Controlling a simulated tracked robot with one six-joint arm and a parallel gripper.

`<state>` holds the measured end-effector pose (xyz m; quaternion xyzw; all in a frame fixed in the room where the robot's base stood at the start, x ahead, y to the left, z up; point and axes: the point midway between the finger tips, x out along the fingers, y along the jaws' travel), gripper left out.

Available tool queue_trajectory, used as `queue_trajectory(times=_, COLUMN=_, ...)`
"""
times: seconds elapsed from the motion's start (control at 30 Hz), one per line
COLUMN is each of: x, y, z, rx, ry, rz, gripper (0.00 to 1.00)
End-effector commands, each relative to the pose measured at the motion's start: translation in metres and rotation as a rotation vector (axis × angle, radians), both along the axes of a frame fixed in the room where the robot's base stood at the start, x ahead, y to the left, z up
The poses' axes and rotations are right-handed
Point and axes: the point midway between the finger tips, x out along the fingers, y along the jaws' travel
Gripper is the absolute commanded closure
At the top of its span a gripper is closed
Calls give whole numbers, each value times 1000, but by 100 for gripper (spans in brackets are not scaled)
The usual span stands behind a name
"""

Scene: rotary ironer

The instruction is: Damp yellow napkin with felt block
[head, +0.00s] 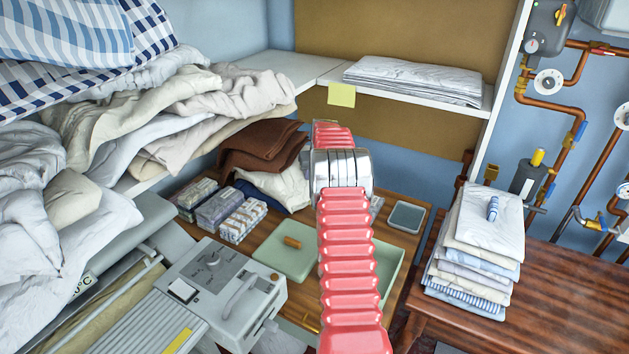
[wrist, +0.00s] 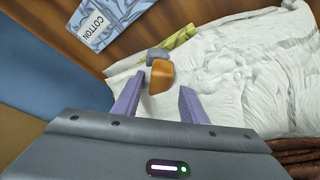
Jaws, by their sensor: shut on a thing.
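In the wrist view my gripper (wrist: 161,88) has its lavender fingers on either side of an orange-brown wooden block with a grey felt end, the felt block (wrist: 161,78). The grey end points away from me, towards a strip of yellow-green cloth, the yellow napkin (wrist: 182,37). The napkin shows only as a narrow strip along the edge of a crumpled white cloth (wrist: 235,75). I cannot tell whether the felt touches it. In the head view my red arm hides the gripper, block and napkin.
A brown cloth pile (head: 258,145) lies by the white cloth. Labelled cloth bundles (head: 240,220) and a green lidded tray (head: 275,258) share the wooden table. A shelf (head: 300,66) overhangs behind. A folded linen stack (head: 475,250) stands at right.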

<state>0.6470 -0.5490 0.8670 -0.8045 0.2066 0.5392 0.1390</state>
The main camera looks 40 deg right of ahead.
Motion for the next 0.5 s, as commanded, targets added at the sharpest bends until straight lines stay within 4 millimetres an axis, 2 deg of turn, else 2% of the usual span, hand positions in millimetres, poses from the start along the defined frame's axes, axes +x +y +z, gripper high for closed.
queue_trajectory(times=0.5, x=0, y=-1, z=31, rx=-3, ry=-3, rz=0, gripper=79)
